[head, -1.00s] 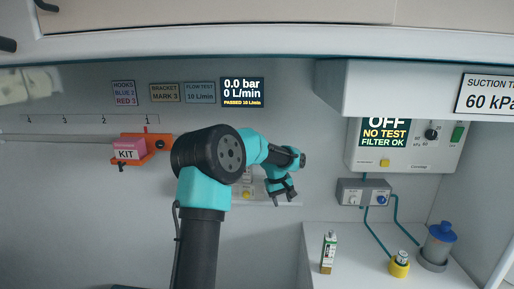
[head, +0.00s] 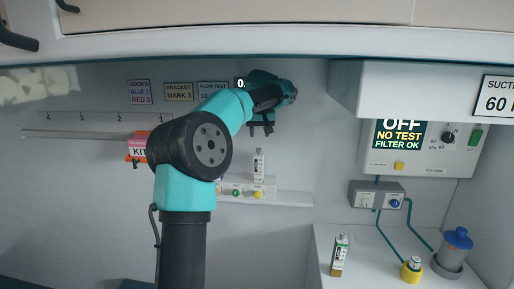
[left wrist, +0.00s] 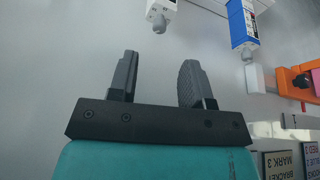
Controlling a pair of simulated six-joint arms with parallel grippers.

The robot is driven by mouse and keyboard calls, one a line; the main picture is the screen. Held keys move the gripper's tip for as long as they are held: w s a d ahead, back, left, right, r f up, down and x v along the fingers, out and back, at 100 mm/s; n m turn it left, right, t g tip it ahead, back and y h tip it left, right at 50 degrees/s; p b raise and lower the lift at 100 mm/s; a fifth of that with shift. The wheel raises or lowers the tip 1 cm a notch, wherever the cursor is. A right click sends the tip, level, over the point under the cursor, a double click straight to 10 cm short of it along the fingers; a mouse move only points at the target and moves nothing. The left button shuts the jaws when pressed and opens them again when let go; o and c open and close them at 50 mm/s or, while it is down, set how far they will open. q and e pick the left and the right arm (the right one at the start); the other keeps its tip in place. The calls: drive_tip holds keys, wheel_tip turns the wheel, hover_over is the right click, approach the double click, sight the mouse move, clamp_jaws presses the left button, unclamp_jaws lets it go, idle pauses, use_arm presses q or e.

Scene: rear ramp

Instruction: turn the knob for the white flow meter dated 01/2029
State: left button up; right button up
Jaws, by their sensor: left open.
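In the head view a small white flow meter (head: 258,163) stands upright above the wall rail, beside green and yellow outlets; its date is unreadable. My left gripper (head: 261,130) hangs above it, open and empty. The left wrist view shows the open left gripper (left wrist: 153,75) with bare wall between its fingers. At that view's top edge is a white body with a pale knob-like end (left wrist: 159,21), apart from the fingers. A blue-and-white body (left wrist: 242,22) is to its right; its small print is unreadable. My right gripper is out of view.
An orange bracket (left wrist: 298,84) holds a pink kit at the right of the wrist view; my arm partly hides the KIT box (head: 138,148) in the head view. The wall rail (head: 292,197) is below the gripper. A suction panel (head: 425,135) projects at right.

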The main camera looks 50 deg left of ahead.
sight(259, 149)
use_arm(q)
drive_tip(key=shift+x, duration=3.8)
drive_tip(key=shift+c, duration=0.3)
clamp_jaws()
